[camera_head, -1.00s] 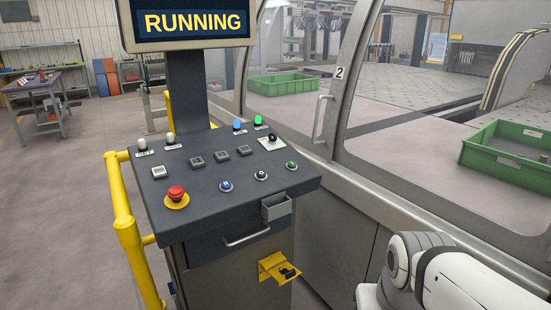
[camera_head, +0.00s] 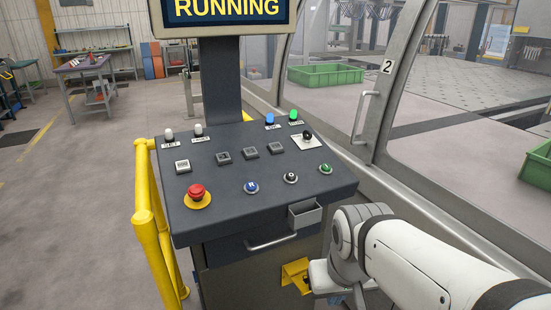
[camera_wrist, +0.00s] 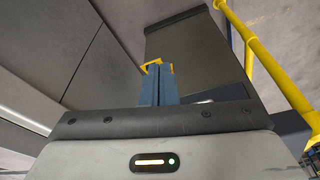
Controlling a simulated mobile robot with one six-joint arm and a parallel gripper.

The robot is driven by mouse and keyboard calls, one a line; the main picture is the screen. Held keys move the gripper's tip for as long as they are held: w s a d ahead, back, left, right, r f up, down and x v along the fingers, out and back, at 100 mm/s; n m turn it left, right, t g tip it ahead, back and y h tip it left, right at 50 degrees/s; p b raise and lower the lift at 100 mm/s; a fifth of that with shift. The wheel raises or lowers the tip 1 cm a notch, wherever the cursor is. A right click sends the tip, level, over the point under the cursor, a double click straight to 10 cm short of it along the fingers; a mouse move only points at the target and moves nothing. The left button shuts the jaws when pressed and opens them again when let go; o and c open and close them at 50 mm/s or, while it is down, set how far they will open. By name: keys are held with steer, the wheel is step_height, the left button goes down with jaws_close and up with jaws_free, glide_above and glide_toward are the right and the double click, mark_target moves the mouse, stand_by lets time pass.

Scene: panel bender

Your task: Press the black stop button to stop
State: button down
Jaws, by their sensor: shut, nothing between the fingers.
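The control panel (camera_head: 255,210) is a dark sloped console. The black button (camera_head: 291,178) is small and round with a pale ring, in the front row between a blue button (camera_head: 251,187) and a green button (camera_head: 326,168). My gripper (camera_wrist: 160,74) shows in the wrist view as two blue fingers held together, with nothing between them. It is low in front of the console, below the panel top and apart from the buttons. In the head view my arm covers most of it. The black button does not show in the wrist view.
A red emergency stop (camera_head: 197,196) on a yellow base is at the panel's left. A small grey box (camera_head: 304,213), a handle (camera_head: 271,243) and a yellow bracket (camera_head: 296,273) stick out in front. Yellow rails (camera_head: 150,215) stand left. The screen (camera_head: 226,13) reads RUNNING.

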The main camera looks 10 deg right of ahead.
steer(key=shift+w+r, duration=0.1)
step_height(320, 180, up, 18)
steer(key=n+p, duration=0.4)
glide_above(291, 174)
steer(key=s+d, duration=0.1)
steer(key=s, duration=0.3)
steer(key=shift+w+d+r+y, duration=0.15)
steer(key=shift+w+r+y, duration=0.05)
steer(key=shift+y, duration=0.2)
steer(key=x, duration=1.3)
steer(key=shift+f+p, duration=0.4)
steer(key=shift+f, duration=0.15)
